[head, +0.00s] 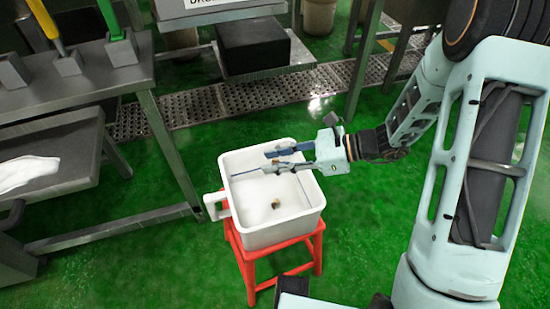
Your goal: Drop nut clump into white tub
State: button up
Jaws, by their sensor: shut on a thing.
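The white tub (241,225) stands on a red stool, open at the top, with a handle at its left side. My gripper (266,162) is over the tub's opening, its fingers pointing left. It is shut on a small brownish piece (276,161), seemingly a nut clump, mostly hidden between the fingers. Another small brown clump (276,203) shows inside the tub against its white floor, below the gripper.
The red stool (250,271) stands on a green floor with free room around it. A steel table (75,85) with yellow- and green-handled tools and a lower tray (75,178) holding a white item are at left. A dark box (252,45) stands behind.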

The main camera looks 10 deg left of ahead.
jog(key=o, duration=0.9)
jog(key=v, duration=1.2)
jog(key=shift+r, duration=0.15)
